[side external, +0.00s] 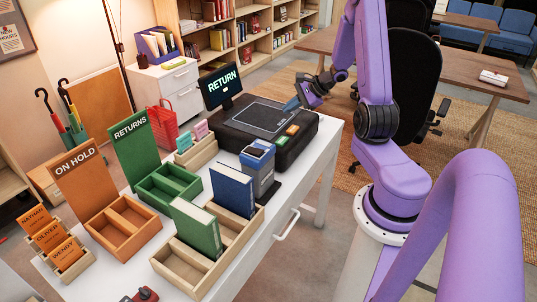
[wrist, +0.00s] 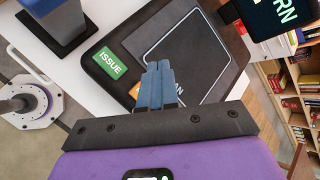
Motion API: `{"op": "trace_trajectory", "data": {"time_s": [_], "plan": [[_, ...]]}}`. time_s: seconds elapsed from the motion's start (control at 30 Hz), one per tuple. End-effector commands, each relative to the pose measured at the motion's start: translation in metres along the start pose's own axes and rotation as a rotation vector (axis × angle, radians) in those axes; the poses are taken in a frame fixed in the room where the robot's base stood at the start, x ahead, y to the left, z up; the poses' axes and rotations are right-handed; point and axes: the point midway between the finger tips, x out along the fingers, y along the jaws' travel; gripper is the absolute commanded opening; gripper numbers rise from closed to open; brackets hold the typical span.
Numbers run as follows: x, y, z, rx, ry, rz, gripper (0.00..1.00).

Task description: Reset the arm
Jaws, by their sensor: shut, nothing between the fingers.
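My purple arm stands at the right of the side external view, beside the white desk (side external: 318,163). My gripper (side external: 291,104) is over the right end of the black scanner pad (side external: 236,125), with nothing held. In the wrist view my gripper's blue fingers (wrist: 158,85) are together and empty. They point over the pad (wrist: 205,85), which shows a green ISSUE label (wrist: 111,63) and an orange label (wrist: 160,116) partly hidden behind the fingers.
A RETURN screen (side external: 220,85) stands behind the pad. A wooden tray (side external: 168,264) holds a green book (side external: 196,229) and a blue book (side external: 233,190). A green RETURNS tray (side external: 150,190) and an orange ON HOLD tray (side external: 108,240) stand left. A grey-blue device (side external: 263,178) stands before the pad.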

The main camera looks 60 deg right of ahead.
Motion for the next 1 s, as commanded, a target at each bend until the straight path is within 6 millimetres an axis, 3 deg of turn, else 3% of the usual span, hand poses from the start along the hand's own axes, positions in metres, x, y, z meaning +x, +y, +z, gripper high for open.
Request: {"op": "trace_trajectory", "data": {"time_s": [0.17, 0.3, 0.5, 0.7, 1.0], "plan": [[0.016, 0.015, 0.079, -0.264, -0.136, 0.147, 0.0], [0.02, 0.041, 0.138, -0.49, -0.246, 0.273, 0.0], [0.01, 0.09, 0.207, -0.817, -0.394, 0.444, 0.0], [-0.014, 0.143, 0.254, -1.151, -0.525, 0.599, 0.0], [-0.064, 0.214, 0.286, -1.67, -0.69, 0.785, 0.0]]}}
